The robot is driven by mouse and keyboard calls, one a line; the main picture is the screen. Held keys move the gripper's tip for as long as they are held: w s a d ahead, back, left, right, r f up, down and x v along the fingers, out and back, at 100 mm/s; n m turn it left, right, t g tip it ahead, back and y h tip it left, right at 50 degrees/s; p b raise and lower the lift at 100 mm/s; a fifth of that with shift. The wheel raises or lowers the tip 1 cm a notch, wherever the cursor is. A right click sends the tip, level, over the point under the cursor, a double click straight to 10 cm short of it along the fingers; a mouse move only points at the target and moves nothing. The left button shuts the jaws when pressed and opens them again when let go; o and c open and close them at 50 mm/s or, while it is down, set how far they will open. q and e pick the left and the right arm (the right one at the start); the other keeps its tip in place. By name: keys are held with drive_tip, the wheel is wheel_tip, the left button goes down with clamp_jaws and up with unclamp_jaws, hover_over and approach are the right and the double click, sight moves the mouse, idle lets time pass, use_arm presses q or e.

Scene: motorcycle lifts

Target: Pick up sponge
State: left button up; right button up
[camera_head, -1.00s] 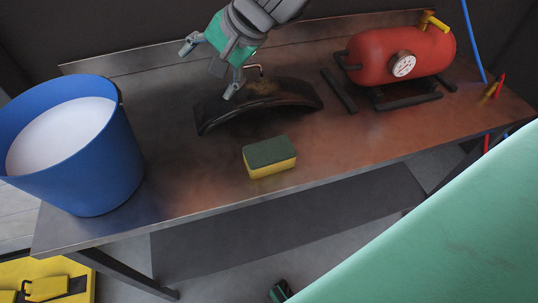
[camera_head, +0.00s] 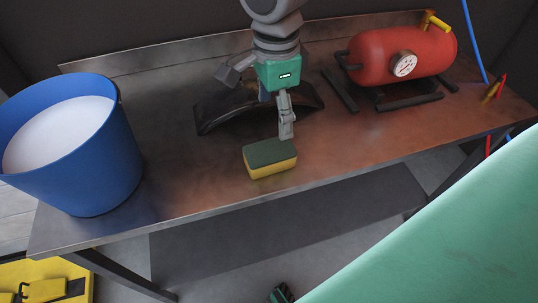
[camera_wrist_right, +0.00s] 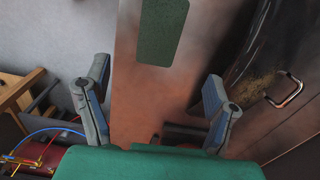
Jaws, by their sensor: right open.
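The sponge (camera_head: 270,158) has a dark green top and a yellow body, and lies flat near the front edge of the metal workbench (camera_head: 200,195). In the right wrist view its green face (camera_wrist_right: 162,30) shows at the top, ahead of the fingers. My right gripper (camera_head: 256,104) is open and empty, just behind and above the sponge, with one finger over the sponge's far right side; I cannot tell if they touch. Both spread fingers of the right gripper (camera_wrist_right: 155,78) show in the right wrist view. My left gripper is not identifiable in these views.
A curved black part (camera_head: 215,112) lies behind the sponge, partly hidden by the gripper. A blue bucket (camera_head: 95,165) with white contents stands at left. A red tank with a gauge (camera_head: 425,52) stands at back right. A large green surface (camera_head: 450,240) fills the lower right.

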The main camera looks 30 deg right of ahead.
sight(276, 148)
wheel_tip(276, 148, down, 7)
drive_tip(key=shift+r+b, duration=0.2)
drive_tip(key=shift+b, duration=0.2)
drive_tip(key=shift+s+d+f+b, duration=0.1)
drive_tip(key=shift+d+f+b, duration=0.05)
drive_tip(key=shift+f, duration=1.35)
drive_tip(key=shift+d+f+b, duration=0.15)
drive_tip(key=shift+f, duration=1.3)
drive_tip(key=shift+r, duration=0.1)
drive_tip(key=c, duration=0.9)
